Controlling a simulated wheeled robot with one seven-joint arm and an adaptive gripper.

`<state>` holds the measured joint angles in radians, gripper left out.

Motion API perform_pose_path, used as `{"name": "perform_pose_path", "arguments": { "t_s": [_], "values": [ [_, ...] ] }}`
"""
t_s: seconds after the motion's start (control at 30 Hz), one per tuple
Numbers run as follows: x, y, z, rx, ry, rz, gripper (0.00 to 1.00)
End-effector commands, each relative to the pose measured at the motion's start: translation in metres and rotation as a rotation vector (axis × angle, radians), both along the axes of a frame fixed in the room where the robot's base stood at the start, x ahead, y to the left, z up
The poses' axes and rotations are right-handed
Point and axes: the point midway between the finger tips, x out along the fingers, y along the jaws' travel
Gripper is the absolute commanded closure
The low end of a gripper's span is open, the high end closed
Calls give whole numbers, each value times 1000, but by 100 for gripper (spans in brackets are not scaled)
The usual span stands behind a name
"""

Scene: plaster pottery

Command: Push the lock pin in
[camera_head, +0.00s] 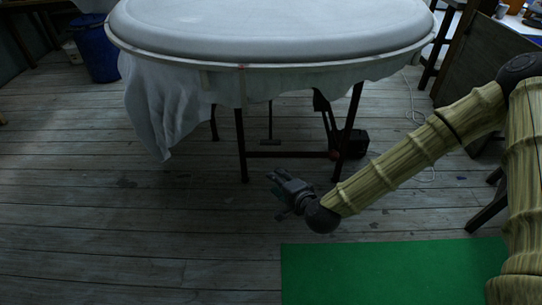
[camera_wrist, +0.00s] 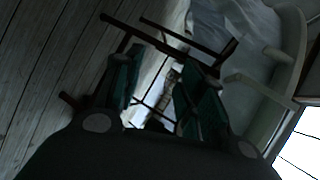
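I cannot make out the lock pin for sure in either view. A small reddish part (camera_head: 334,155) sits at the right end of the crossbar of the dark stand (camera_head: 241,145) under the round white table; it is too small to identify. My gripper (camera_head: 277,183) hangs low over the floor in front of the stand, apart from it. In the wrist view my gripper (camera_wrist: 155,88) has its two teal-padded fingers spread with nothing held between them. The dark stand (camera_wrist: 150,32) shows tilted beyond the fingers.
The round white table (camera_head: 270,30) has a pale cloth (camera_head: 165,110) hanging down at its left. A dark tool-like object (camera_head: 345,135) stands by the right leg. A blue bin (camera_head: 97,48) is at the back left. A green mat (camera_head: 390,272) lies in front. The left floor is clear.

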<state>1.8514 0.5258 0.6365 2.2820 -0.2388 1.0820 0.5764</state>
Motion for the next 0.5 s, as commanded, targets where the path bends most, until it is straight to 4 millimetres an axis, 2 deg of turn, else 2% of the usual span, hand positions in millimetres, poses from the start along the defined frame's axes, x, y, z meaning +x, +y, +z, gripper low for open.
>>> {"name": "perform_pose_path", "arguments": {
  "t_s": [0.03, 0.2, 0.5],
  "values": [
    [13, -2, -5, 39, -28, -28, 60],
    [45, -8, 15, 150, -98, -101, 60],
    [68, -15, 36, 233, -151, -152, 60]
  ]
}}
